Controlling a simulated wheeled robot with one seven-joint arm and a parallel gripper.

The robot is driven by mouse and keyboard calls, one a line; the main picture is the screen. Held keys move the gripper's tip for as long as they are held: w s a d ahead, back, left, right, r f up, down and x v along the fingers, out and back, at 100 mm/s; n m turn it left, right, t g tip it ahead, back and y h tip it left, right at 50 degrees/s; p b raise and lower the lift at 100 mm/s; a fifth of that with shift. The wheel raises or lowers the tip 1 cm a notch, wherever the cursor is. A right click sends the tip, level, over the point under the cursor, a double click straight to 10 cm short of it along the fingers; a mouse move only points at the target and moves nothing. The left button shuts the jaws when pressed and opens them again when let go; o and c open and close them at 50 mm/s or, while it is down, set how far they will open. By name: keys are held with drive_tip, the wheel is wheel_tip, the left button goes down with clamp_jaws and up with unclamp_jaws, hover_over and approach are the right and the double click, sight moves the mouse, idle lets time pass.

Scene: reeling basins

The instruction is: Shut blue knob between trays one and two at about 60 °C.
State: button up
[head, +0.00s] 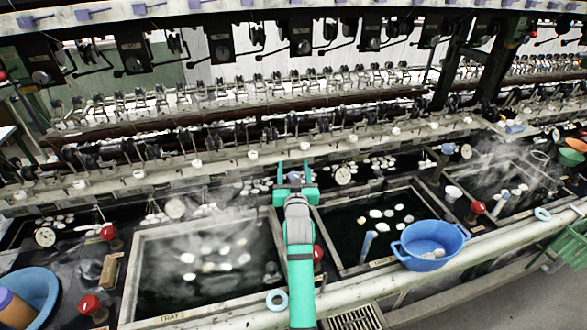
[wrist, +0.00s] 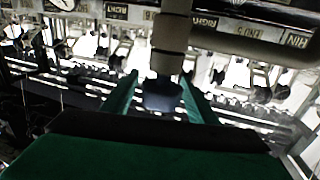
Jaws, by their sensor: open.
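The blue knob (head: 294,176) is partly hidden behind my gripper in the head view, at the back between the two middle trays. In the wrist view the dark blue knob (wrist: 163,95) hangs on a pale pipe, between my fingers. My gripper (head: 293,168) is open, with one green finger on each side of the knob; whether they touch it I cannot tell. The right tray (head: 333,235) has an unreadable label. A round dial (head: 343,175) stands right of the knob; its reading is too small to see.
Red knobs (head: 108,233) stand at the tray corners, one (head: 318,254) close beside my arm. A blue basin (head: 430,245) sits on the right tray's front edge. Reeling machinery (head: 240,135) runs behind.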

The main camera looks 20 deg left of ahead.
drive_tip(key=shift+w, duration=0.15)
drive_tip(key=c, duration=1.1)
drive_tip(key=shift+o, duration=0.2)
drive_tip(key=shift+m+h, duration=0.4)
drive_tip(key=shift+h, duration=0.2)
drive_tip(key=shift+w+d+m+t+h, duration=0.15)
drive_tip(key=shift+d+m+h, duration=0.15)
drive_tip(key=shift+m+h, duration=0.85)
drive_tip(key=shift+s+d+m+t+h, duration=0.1)
drive_tip(key=shift+d+m+t+h, duration=0.4)
drive_tip(key=shift+h, duration=1.15)
drive_tip(key=shift+w+d+m+g+h, duration=0.1)
drive_tip(key=shift+d+m+g+h, duration=0.05)
drive_tip(key=shift+m+h, duration=1.1)
drive_tip(key=shift+d+h, duration=0.1)
drive_tip(key=shift+h, duration=0.35)
